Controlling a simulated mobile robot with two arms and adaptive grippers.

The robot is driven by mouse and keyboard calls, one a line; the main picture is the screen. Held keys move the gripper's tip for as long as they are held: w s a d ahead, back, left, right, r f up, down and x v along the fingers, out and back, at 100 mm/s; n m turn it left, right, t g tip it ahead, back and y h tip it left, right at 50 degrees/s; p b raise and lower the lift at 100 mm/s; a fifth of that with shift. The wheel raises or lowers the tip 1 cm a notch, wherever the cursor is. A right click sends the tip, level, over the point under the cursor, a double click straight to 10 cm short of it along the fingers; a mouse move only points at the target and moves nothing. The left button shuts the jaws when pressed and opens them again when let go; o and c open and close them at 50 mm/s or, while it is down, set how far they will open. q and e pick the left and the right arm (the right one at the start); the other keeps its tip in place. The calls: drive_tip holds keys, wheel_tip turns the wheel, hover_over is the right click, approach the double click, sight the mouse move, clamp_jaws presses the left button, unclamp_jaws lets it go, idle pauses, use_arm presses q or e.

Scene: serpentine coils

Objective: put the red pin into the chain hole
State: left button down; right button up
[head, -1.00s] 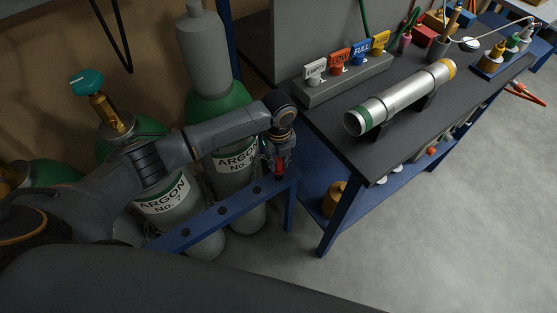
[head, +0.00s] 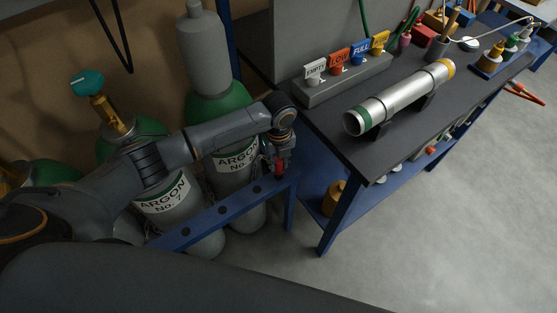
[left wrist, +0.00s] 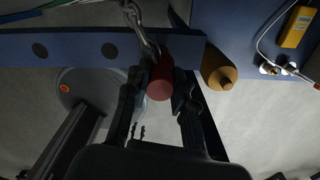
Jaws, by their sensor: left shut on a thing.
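My left gripper (left wrist: 155,88) is shut on the red pin (left wrist: 160,82), a short dark red cylinder between its two fingers. In the head view, the gripper (head: 281,166) is at the right end of the blue rail (head: 213,219), with the red pin (head: 280,169) partly hidden by the fingers. In the left wrist view, a metal chain (left wrist: 139,26) runs down to the pin's side. The pin overlaps the blue rail (left wrist: 75,46) there; I cannot tell whether it is in a hole. Dark round holes show along the rail. My right gripper is not in view.
Argon cylinders (head: 164,201) stand behind the rail. The dark workbench (head: 365,158) to the right carries a silver tube (head: 405,95) on a stand and a tag block (head: 345,83). A brass-coloured cylinder (head: 334,198) stands on its lower shelf. The right floor is mostly clear.

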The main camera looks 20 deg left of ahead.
sight(279, 169)
use_arm(q)
drive_tip(key=shift+f+b, duration=0.7)
drive_tip(key=shift+f, duration=0.6)
drive_tip(key=shift+f, duration=0.15)
drive_tip(key=shift+f+b, duration=0.35)
drive_tip(key=shift+f, duration=0.25)
drive_tip(key=shift+s, duration=0.1)
drive_tip(key=c, duration=1)
unclamp_jaws()
drive_tip(key=shift+f, duration=0.1)
drive_tip(key=shift+c, duration=0.2)
wheel_tip(279, 169, up, 12)
drive_tip(key=shift+r, duration=0.1)
